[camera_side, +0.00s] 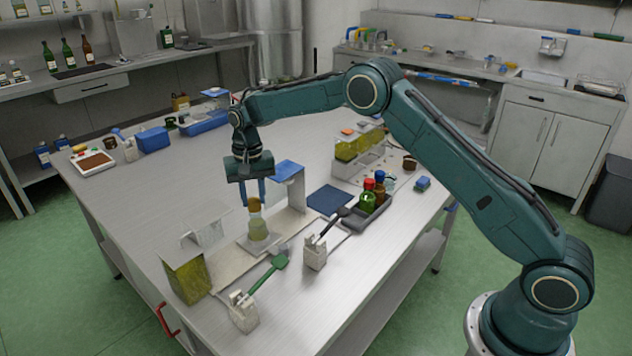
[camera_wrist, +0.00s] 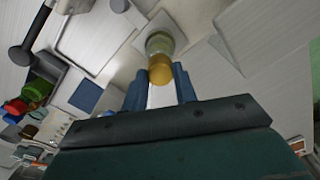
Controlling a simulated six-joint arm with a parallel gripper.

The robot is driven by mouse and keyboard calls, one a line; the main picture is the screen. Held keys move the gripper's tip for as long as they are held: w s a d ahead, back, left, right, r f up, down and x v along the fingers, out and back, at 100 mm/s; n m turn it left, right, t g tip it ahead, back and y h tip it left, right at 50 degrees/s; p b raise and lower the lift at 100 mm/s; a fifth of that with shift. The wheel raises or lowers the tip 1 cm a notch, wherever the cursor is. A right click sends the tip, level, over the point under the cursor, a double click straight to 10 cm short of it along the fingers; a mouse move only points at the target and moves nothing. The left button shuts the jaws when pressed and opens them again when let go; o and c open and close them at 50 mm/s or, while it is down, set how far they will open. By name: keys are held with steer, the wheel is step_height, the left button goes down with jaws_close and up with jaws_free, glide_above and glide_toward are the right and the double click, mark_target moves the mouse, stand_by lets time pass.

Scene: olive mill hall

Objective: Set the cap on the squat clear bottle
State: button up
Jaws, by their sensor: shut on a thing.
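The squat clear bottle (camera_side: 258,229) stands upright on a small pale pad, with yellowish-green content in its lower part. A tan-gold cap (camera_side: 254,203) is at the top of its neck, in line with it. My gripper (camera_side: 254,196) points straight down above the bottle, its blue fingers shut on the cap. In the wrist view the cap (camera_wrist: 160,71) lies between the fingertips (camera_wrist: 158,78), with the bottle (camera_wrist: 159,44) directly beyond it. I cannot tell whether the cap is fully seated or just resting at the mouth.
A tray with red- and blue-capped bottles (camera_side: 368,196) stands to the right. A green scoop (camera_side: 270,272) and a black-handled tool (camera_side: 331,222) rest on white blocks in front. A yellow-green container (camera_side: 187,281) stands left. A blue-topped stand (camera_side: 289,171) is close behind my gripper.

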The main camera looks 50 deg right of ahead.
mark_target(254, 200)
steer(key=shift+f, duration=0.75)
stand_by(0.6)
steer(key=o, duration=1.2)
steer(key=shift+r, duration=0.15)
steer(key=shift+r, duration=2.9)
